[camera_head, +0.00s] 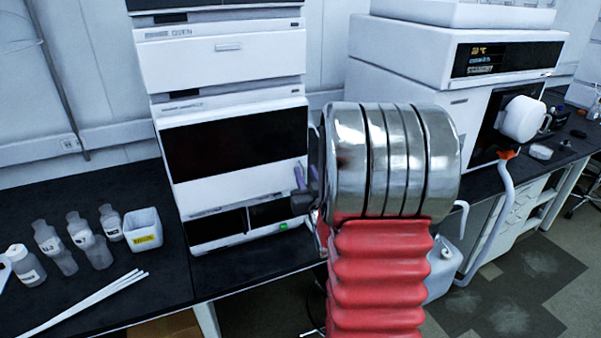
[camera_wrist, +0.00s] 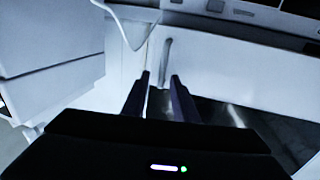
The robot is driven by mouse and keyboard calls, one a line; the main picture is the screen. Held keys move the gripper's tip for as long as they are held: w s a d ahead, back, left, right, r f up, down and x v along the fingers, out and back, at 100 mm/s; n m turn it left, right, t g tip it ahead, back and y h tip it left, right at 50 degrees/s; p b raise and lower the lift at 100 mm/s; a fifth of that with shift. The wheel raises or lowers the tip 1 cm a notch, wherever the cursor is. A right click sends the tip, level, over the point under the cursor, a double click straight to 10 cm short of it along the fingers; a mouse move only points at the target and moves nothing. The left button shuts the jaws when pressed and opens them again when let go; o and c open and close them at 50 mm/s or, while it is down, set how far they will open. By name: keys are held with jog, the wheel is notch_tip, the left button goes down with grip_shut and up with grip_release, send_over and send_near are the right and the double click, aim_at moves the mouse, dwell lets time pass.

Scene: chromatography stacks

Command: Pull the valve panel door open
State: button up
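A white panel (camera_wrist: 225,62) with a slim upright grey handle (camera_wrist: 166,58) fills the middle of the wrist view; it appears to be the valve panel door, and I see no clear opening at its edge. My gripper (camera_wrist: 160,76) is open and empty, its two dark fingers apart on either side of the handle's lower part. I cannot tell whether they touch it or stop short. In the head view my gripper (camera_head: 305,174) is at the right edge of the white instrument stack (camera_head: 235,178), partly hidden by my arm.
The black bench (camera_head: 100,299) carries several labelled bottles (camera_head: 79,230), a white bin (camera_head: 143,228) and white rods (camera_head: 85,304) at left. Another white instrument (camera_head: 425,45) stands at right. A thin pale tube (camera_wrist: 128,28) hangs near the handle. Floor is open at lower right.

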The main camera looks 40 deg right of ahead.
jog(key=shift+c, duration=0.5)
grip_shut()
jog(key=shift+d, duration=0.1)
dwell(0.3)
